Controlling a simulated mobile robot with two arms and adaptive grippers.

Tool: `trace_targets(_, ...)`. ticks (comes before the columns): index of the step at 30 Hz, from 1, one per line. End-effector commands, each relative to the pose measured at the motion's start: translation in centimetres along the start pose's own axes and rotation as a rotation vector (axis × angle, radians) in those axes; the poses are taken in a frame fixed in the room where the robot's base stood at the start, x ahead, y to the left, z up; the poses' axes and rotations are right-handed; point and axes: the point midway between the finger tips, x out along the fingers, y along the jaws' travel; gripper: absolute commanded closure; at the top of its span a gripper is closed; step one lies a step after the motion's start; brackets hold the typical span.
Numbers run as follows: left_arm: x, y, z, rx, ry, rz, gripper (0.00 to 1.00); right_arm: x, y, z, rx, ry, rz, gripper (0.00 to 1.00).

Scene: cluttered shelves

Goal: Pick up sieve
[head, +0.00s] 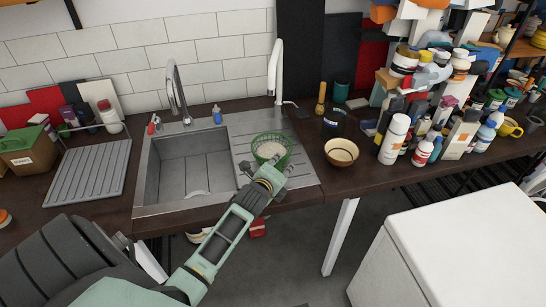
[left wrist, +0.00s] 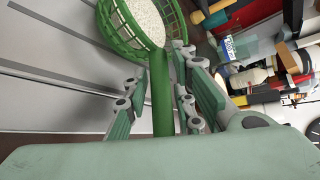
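The sieve (head: 271,150) is a green mesh bowl with pale grainy contents, on the ribbed drainboard right of the sink basin in the head view. It also shows at the top of the left wrist view (left wrist: 125,32). Its green handle (left wrist: 162,100) runs down between the fingers of my left gripper (left wrist: 160,72). In the head view my left gripper (head: 268,178) is at the near side of the sieve. The fingers are close to either side of the handle; whether both press on it is unclear. My right gripper is not in view.
The sink basin (head: 190,180) and tall faucet (head: 176,93) are left of the sieve. A brown bowl (head: 342,152) stands to its right, with crowded bottles and boxes beyond. A white cabinet (head: 470,250) stands at the lower right.

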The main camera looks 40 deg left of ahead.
Motion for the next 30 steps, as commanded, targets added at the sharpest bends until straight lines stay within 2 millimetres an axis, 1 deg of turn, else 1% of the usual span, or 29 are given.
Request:
trace_targets(1, 0.0, 0.0, 0.0, 0.000, 0.000, 0.000, 0.83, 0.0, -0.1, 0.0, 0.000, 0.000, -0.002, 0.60)
trace_targets(7, 0.0, 0.0, 0.0, 0.000, 0.000, 0.001, 1.00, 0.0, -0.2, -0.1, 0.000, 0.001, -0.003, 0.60)
trace_targets(25, 0.0, -0.1, 0.1, 0.000, -0.001, -0.001, 1.00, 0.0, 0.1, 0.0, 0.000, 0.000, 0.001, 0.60)
trace_targets(30, -0.4, -0.9, 0.5, 0.001, -0.003, -0.004, 1.00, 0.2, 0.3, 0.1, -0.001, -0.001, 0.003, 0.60)
